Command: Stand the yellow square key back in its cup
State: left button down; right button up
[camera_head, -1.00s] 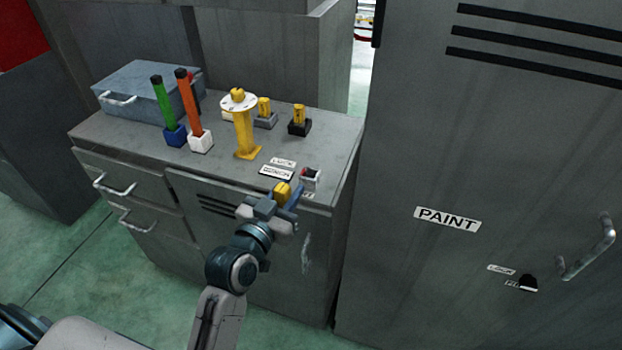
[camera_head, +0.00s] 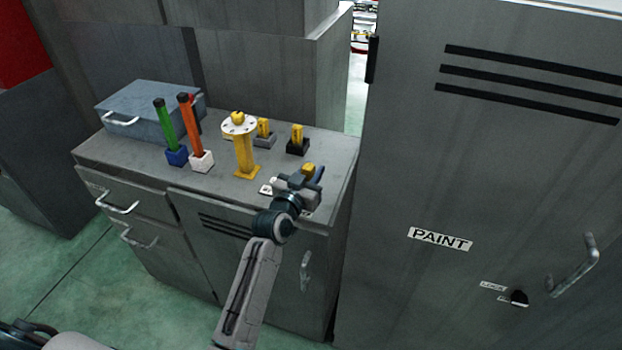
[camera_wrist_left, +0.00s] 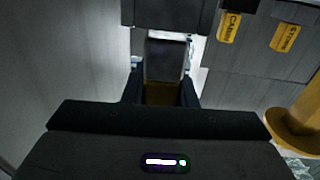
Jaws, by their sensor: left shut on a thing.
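My left gripper (camera_head: 309,176) is above the front right part of the cabinet top, shut on the yellow square key (camera_head: 308,168). The key's yellow head shows above the fingers; the rest of it is hidden there. In the left wrist view, a dim yellow-brown part of the key (camera_wrist_left: 160,94) shows between the fingers. A small pale cup with a dark opening, seen earlier near the front right edge, is now hidden behind the gripper. My right gripper is not in view.
A yellow stand (camera_head: 245,157) with a white disc is left of the gripper. Two yellow keys stand in a grey holder (camera_head: 264,141) and a black holder (camera_head: 297,147) behind. Green and orange sticks stand further left. The PAINT locker (camera_head: 470,180) rises at right.

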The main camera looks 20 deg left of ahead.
pick_arm(q)
jog(key=shift+f, duration=1.65)
jog(key=c, duration=1.2)
grip_release()
jog(key=shift+o, duration=0.2)
